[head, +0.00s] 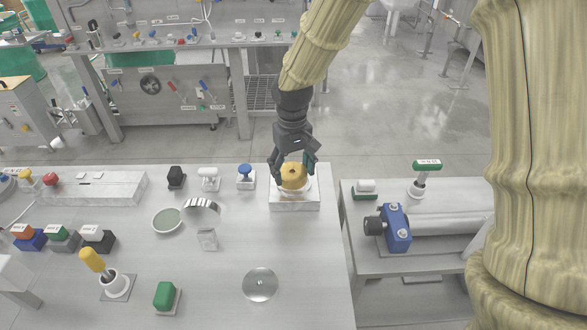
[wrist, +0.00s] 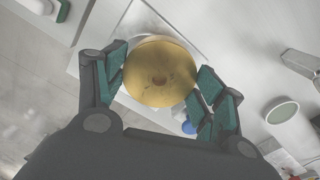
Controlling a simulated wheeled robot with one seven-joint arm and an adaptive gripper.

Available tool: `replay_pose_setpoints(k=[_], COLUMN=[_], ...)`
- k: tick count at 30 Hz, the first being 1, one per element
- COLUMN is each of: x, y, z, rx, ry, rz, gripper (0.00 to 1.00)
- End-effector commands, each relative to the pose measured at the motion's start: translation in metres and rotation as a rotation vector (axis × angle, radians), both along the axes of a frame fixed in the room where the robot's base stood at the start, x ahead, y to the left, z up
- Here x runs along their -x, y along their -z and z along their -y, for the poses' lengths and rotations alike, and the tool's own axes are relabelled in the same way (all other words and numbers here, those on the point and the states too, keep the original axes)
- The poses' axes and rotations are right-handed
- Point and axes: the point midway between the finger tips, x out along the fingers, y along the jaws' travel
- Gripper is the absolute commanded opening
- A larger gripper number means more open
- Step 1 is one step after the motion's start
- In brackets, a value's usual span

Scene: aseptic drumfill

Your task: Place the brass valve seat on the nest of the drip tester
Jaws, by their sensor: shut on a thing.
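The brass valve seat (head: 293,176) is a round golden disc with a small hole in its middle. My gripper (head: 294,172) is shut on it, with a green-padded finger on either side; the wrist view shows the seat (wrist: 160,74) between the fingers (wrist: 165,90). The seat is over a white round part on a pale square block (head: 294,201) near the table's right edge, which I take to be the drip tester and its nest. I cannot tell whether the seat touches the nest, because the seat and fingers cover the contact.
Left of the block stand a blue-knobbed valve (head: 245,174), a white-handled one (head: 209,177) and a black one (head: 176,177). A round dish (head: 167,220) and a clear disc (head: 260,284) lie on the table. A side table with a blue device (head: 396,228) stands right, across a gap.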

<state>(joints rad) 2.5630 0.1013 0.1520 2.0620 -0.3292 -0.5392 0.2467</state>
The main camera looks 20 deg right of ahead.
Motion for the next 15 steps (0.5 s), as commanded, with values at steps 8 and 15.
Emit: replay_pose_setpoints(k=[8,15], x=[-0.018,-0.024], y=[0.001,0.012], z=[0.008,0.012], rx=[0.0,0.0], ry=[-0.002,-0.002], rz=[0.001,-0.003], gripper=[0.2,0.2])
